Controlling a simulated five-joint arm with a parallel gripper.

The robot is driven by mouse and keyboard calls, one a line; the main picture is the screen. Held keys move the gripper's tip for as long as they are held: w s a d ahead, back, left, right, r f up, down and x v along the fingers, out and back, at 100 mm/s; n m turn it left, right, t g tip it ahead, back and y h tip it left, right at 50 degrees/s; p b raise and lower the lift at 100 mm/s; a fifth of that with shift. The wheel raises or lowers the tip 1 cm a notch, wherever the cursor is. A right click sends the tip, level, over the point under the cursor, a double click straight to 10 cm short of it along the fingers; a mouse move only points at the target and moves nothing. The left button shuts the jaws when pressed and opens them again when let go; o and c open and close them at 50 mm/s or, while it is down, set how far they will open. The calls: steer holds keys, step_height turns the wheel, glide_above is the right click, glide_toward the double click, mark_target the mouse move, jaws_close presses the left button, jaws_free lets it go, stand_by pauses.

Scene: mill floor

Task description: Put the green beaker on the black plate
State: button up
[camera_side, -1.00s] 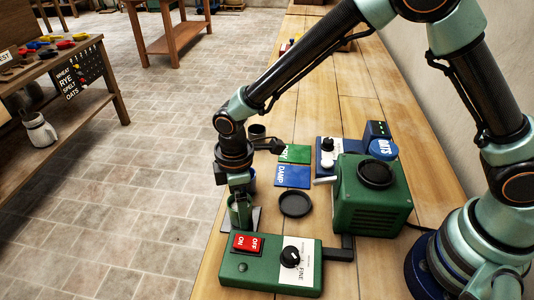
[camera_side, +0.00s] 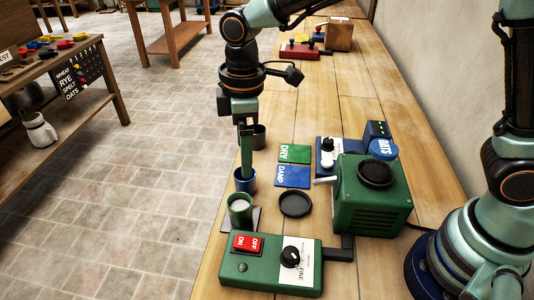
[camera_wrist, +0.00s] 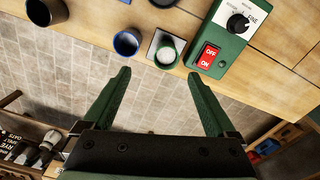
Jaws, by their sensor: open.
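The green beaker (camera_side: 240,212), with pale contents, stands upright on a dark grey square pad (camera_side: 256,217) behind the switch box. It also shows in the wrist view (camera_wrist: 166,54). The round black plate (camera_side: 296,204) lies flat on the bench to the right of the beaker, with nothing on it. My gripper (camera_side: 247,176) is open and empty, above and apart from the green beaker. In the side view its fingers overlap the blue beaker (camera_side: 245,184). In the wrist view my gripper (camera_wrist: 158,73) has its fingers spread wide, with the beaker beyond them.
A dark cup (camera_side: 259,138) stands behind the blue beaker. The switch box (camera_side: 250,271) is in front, and a green machine (camera_side: 372,205) stands to the right. DRY (camera_side: 294,153) and DAMP (camera_side: 292,176) cards lie flat behind the plate. The bench's left edge is close to the beakers.

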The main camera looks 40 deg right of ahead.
steer(key=s+d+r+m+t, duration=0.1)
steer(key=s+d+r+m, duration=0.1)
steer(key=d, duration=0.5)
steer(key=s+d+r+m+t, duration=0.2)
steer(key=s+d+r+m, duration=0.1)
steer(key=d+m, duration=0.3)
steer(key=s+d+r+m+t, duration=0.2)
steer(key=s+d+r+m, duration=0.1)
steer(key=d, duration=0.5)
steer(key=shift+s+d+m, duration=0.25)
steer(key=shift+s+m, duration=0.15)
steer(key=shift+m, duration=0.3)
steer(key=shift+r, duration=0.1)
